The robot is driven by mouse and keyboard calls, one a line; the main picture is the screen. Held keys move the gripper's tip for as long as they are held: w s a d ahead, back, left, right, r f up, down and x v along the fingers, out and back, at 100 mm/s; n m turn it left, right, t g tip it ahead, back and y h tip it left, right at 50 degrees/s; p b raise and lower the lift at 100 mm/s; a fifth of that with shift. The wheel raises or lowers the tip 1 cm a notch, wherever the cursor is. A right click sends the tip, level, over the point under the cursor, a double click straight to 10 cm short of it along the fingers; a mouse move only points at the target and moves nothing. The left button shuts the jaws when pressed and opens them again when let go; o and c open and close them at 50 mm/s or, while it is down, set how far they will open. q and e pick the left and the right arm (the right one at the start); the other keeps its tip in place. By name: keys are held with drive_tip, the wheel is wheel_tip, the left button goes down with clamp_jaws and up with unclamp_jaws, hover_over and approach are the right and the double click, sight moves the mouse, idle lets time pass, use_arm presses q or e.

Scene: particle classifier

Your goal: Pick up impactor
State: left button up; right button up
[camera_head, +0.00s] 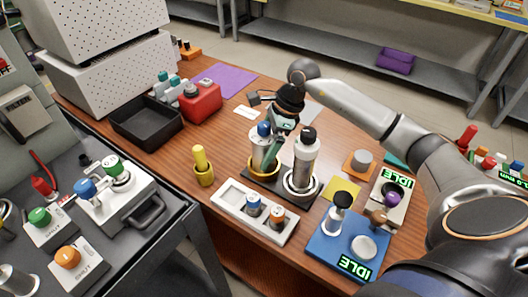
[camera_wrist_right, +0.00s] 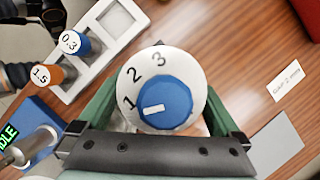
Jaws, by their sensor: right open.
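No label reading impactor is legible. A silver cylinder with a blue dial knob (camera_head: 264,130) stands upright in a yellow ring (camera_head: 255,170) on a dark base. In the right wrist view the dial (camera_wrist_right: 165,103) has a white face marked 1, 2, 3. My right gripper (camera_wrist_right: 160,112) is open, with green fingers on either side of the dial; contact cannot be told. A white rack (camera_head: 226,202) holds a blue-topped piece (camera_head: 253,203) and an orange-topped piece (camera_head: 277,216), marked 0.3 and 1.5 in the wrist view. My left gripper is out of view.
A second silver cylinder (camera_head: 304,160) with a black top stands close by on the right. A yellow knobbed piece (camera_head: 202,168) stands left. A blue IDLE device (camera_head: 325,244) is at front right. A black tray (camera_head: 119,129) and red box (camera_head: 203,101) are at back left.

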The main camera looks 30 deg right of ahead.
drive_tip(key=shift+c, duration=0.2)
clamp_jaws()
drive_tip(key=shift+r, duration=0.1)
idle(0.5)
